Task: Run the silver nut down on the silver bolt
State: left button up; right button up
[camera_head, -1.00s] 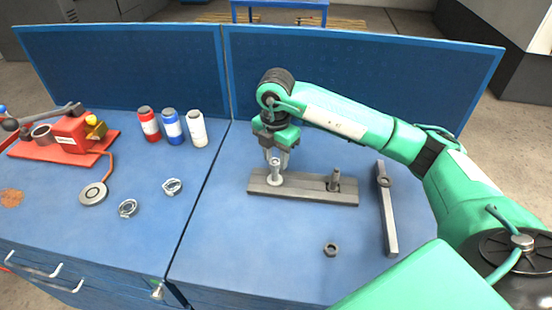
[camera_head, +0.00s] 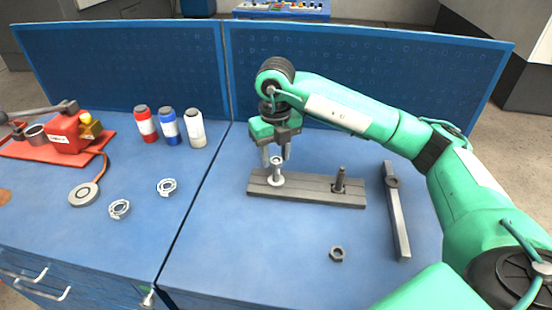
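The silver bolt (camera_head: 277,170) stands upright at the left end of a grey bar plate (camera_head: 312,191). A wider silver ring, which looks like the nut (camera_head: 276,181), sits low around it near the plate; its exact seat is too small to tell. My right gripper (camera_head: 277,157) points down over the bolt. Its two fingers are apart, one on each side of the bolt's top, with visible gaps, so it looks open and empty. My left gripper is not in view.
A darker bolt (camera_head: 340,180) stands at the plate's right end. A loose dark nut (camera_head: 337,254) and a long grey bar (camera_head: 397,212) lie to the right. Red, blue and white bottles (camera_head: 170,126), two metal rings and a red device (camera_head: 68,132) are on the left bench.

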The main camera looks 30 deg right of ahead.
jog(key=n+b, duration=0.2)
jog(key=n, duration=0.4)
jog(key=shift+b, duration=0.35)
jog(key=shift+a+n, duration=0.1)
jog(key=shift+n, duration=0.3)
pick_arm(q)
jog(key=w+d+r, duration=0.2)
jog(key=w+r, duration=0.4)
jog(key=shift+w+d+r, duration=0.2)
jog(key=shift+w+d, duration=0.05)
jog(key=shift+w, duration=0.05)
pick_arm(e)
jog(key=shift+c, duration=0.5)
grip_shut()
